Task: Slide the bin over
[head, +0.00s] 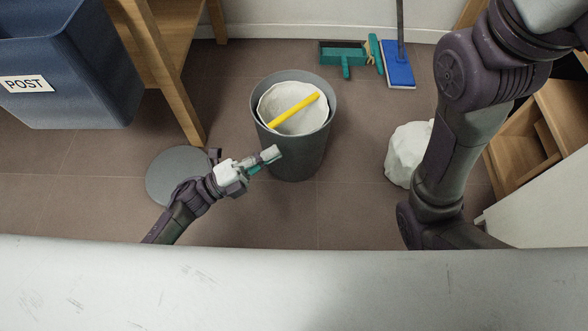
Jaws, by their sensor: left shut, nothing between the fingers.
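The bin (300,160) is a round grey bucket standing upright on the brown tiled floor. It holds a white crumpled bag or paper (287,96) with a yellow bar (294,110) lying across it. My left gripper (273,155) is shut and empty at the left side of the bin, low near its wall. I cannot tell whether it touches the bin. My right arm comes in on the right, but its gripper is out of view.
A grey disc (170,170) lies on the floor behind my left arm. A blue box marked POST (60,105) and a wooden table leg (172,90) stand left. A teal dustpan (342,57), blue mop head (397,66) and white lump (402,150) are around the bin. Floor beside it is clear.

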